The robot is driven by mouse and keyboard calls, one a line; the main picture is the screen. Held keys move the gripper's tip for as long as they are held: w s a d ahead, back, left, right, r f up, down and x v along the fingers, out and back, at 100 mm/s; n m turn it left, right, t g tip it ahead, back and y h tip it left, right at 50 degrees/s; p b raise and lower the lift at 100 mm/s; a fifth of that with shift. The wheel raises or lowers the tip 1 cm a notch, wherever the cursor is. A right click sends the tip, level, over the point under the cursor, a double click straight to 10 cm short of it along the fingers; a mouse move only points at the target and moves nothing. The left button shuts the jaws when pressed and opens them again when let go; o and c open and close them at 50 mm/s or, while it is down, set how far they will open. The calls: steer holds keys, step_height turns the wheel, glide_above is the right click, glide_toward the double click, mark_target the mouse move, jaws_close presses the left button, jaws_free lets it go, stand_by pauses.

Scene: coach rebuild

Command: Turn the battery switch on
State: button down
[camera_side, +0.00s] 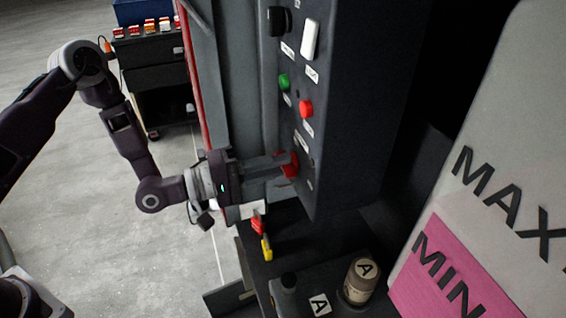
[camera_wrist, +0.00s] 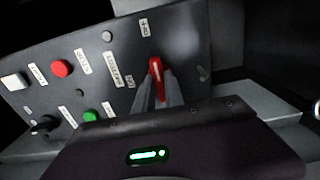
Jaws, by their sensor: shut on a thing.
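The battery switch is a red handle (camera_side: 290,164) low on the dark control panel. It also shows in the wrist view (camera_wrist: 155,66), with a small light mark along it. My gripper (camera_side: 282,167) reaches in from the left with its fingers shut on the red handle. In the wrist view my gripper (camera_wrist: 157,88) has a finger on each side of the handle, and they cover its lower part. Small labels sit around the switch, too small to read surely. I cannot tell from the handle whether the switch is on or off.
Above the switch the panel (camera_side: 345,110) carries a red button (camera_side: 306,108), a green button (camera_side: 284,81), a white rocker (camera_side: 310,39) and a black knob (camera_side: 277,20). Below are a red-and-yellow object (camera_side: 262,237) and a labelled bottle (camera_side: 358,282). Open floor lies left.

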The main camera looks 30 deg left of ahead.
steer(key=shift+a+n, duration=0.15)
steer(key=shift+n, duration=1.05)
steer(key=n, duration=0.3)
steer(key=shift+n, duration=0.3)
steer(key=n, duration=0.4)
steer(key=shift+w, duration=0.1)
steer(key=shift+n, duration=1)
steer(key=n, duration=0.2)
steer(key=shift+n, duration=0.3)
steer(key=n, duration=0.3)
steer(key=c, duration=1.2)
jaws_free()
steer(key=shift+c, duration=0.2)
